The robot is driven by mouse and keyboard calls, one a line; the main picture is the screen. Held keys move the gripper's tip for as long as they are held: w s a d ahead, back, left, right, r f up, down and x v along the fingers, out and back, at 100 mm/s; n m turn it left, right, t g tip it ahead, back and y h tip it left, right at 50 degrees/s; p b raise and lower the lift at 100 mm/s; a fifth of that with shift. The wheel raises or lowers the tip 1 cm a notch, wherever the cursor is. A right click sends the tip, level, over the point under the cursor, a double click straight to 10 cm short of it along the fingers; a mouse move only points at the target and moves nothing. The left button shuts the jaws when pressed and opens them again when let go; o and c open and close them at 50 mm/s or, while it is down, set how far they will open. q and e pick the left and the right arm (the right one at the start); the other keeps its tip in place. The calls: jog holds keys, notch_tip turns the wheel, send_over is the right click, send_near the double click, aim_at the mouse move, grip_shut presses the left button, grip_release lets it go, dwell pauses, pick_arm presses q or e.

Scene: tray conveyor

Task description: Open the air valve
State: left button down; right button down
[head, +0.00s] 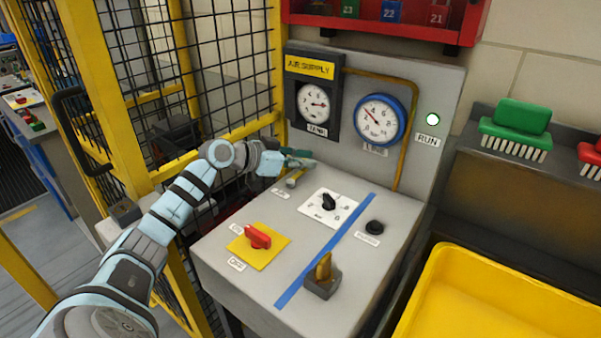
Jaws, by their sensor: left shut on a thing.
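The air valve (293,179) sits at the back left of the grey console top, with a brass-coloured part showing beside a small label. A teal-green piece, which looks like its lever (298,153), shows at my fingertips. My left gripper (289,161) reaches in from the left and is shut on the valve's lever. The gripper hides part of the valve, and the lever's exact angle is hard to tell. My right gripper is not in view.
On the console (215,262) are a red switch (257,236) on a yellow plate, a black knob (328,202), a black button (375,227) and a brass-coloured lever (323,268). Gauges (379,119) stand behind. A yellow mesh fence (90,85) is close at left, a yellow bin (470,290) at right.

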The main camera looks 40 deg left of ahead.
pick_arm(q)
jog(key=c, duration=1.6)
grip_release()
jog(key=shift+d+f, duration=0.15)
jog(key=shift+o, duration=0.2)
jog(key=shift+s+a, duration=0.25)
jog(key=shift+a, duration=0.05)
jog(key=v, duration=0.6)
jog(key=shift+s, duration=0.1)
jog(key=shift+s+a, duration=0.1)
jog(key=shift+s, duration=0.1)
jog(key=shift+r, duration=0.3)
